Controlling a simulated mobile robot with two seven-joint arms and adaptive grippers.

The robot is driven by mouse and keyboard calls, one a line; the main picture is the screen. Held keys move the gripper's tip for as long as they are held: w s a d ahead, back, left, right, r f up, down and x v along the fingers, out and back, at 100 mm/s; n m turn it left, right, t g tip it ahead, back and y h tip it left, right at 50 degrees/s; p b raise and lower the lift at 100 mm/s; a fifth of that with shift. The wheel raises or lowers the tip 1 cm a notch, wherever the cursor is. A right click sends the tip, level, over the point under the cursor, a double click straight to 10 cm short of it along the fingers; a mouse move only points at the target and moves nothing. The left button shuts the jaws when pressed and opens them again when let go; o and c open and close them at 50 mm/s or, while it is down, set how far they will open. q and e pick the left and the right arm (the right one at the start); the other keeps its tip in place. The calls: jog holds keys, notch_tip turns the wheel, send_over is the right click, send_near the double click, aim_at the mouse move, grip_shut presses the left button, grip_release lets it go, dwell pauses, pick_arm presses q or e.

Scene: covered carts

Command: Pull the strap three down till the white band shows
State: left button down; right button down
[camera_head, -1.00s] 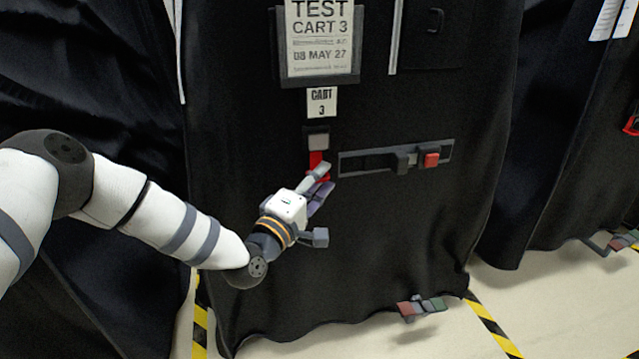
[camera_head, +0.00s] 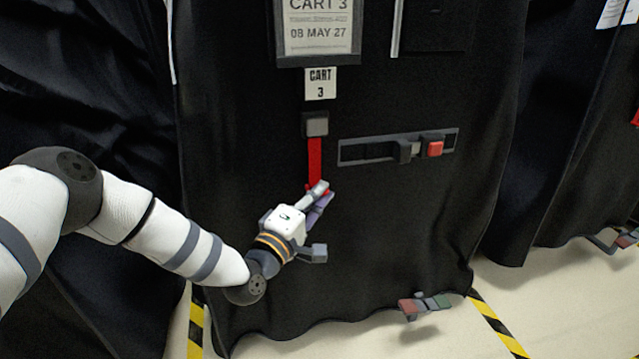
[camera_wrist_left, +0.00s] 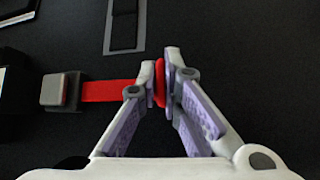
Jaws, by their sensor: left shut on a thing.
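The red strap (camera_head: 315,158) hangs from a grey buckle (camera_head: 317,124) below the sign reading CART 3 (camera_head: 320,84). A plain red length shows between the buckle and my gripper; I see no white band on it. My left gripper (camera_head: 320,190) is shut on the strap's lower end. In the left wrist view, the fingertips (camera_wrist_left: 162,82) pinch the red end, and the strap (camera_wrist_left: 105,91) runs straight from the buckle (camera_wrist_left: 58,91) to them. My right gripper is not in view.
A grey slotted latch plate (camera_head: 372,152) with a red button (camera_head: 435,149) is right of the strap. A pedal with coloured pads (camera_head: 425,305) sits low at the cart's front. Black covers drape the carts. Yellow-black tape (camera_head: 495,325) marks the floor.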

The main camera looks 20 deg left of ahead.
pick_arm(q)
notch_tip(320, 180, down, 5)
jog(key=shift+f+b, duration=0.1)
jog(key=shift+b, duration=0.65)
jog(key=shift+s, duration=0.1)
jog(key=c, duration=1.7)
grip_release()
jog(key=v, duration=1.2)
